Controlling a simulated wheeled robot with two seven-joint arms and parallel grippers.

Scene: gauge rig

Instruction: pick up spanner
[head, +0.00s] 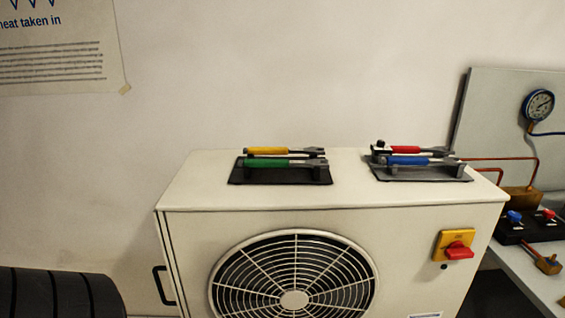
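Several spanner-like tools with coloured handles lie on top of a beige fan unit in the head view. One with a yellow handle (267,151) and one with a green handle (266,163) lie on a black holder (270,178). One with a red handle (405,150) and one with a blue handle (408,161) lie on a grey holder (420,174). Their heads point right and are too small to make out clearly, so I cannot tell which one is the spanner. Neither of my grippers is in view.
The beige unit (190,255) has a round fan grille and a red switch (459,250). At the right are a pressure gauge (538,105), copper pipework and a black valve block (530,230) on a bench. A dark ribbed object (50,293) sits lower left.

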